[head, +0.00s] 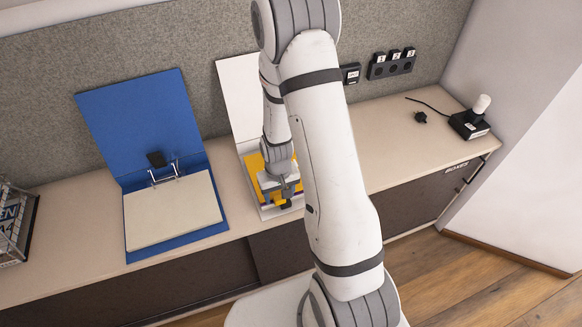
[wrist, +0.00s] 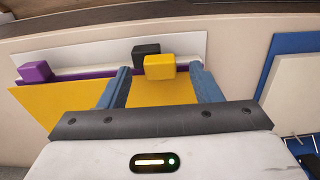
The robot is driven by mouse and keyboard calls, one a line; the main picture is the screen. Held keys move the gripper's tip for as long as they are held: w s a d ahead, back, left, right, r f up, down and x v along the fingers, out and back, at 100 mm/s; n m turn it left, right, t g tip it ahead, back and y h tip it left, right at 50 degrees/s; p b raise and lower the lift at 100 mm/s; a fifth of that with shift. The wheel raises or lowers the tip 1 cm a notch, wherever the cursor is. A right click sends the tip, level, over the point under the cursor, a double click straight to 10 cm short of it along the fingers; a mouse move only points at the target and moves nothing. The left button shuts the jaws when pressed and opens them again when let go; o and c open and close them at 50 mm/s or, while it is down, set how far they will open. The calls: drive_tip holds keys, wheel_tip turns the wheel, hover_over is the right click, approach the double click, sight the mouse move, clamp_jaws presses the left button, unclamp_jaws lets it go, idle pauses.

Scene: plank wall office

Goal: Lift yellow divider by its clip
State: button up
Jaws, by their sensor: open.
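The yellow divider (wrist: 55,105) lies flat in the wrist view, with its yellow clip (wrist: 160,67) on its far edge. My gripper (wrist: 160,70) is open, with one finger on each side of the yellow clip and a gap to each. A black clip (wrist: 146,52) stands just behind the yellow one, and a purple clip (wrist: 36,71) is to the left. In the head view the divider (head: 254,163) lies in the open white binder (head: 239,95), partly hidden by my gripper (head: 281,193). The yellow clip cannot be made out there.
An open blue binder (head: 140,115) with a paper stack (head: 172,210) lies to the left on the counter (head: 70,205). A wire basket (head: 14,228) is at the far left. Sockets (head: 391,65) are on the back wall. A black device (head: 468,124) stands right; the counter between is mostly clear.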

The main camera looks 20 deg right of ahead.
drive_tip(key=shift+f, duration=0.65)
clamp_jaws()
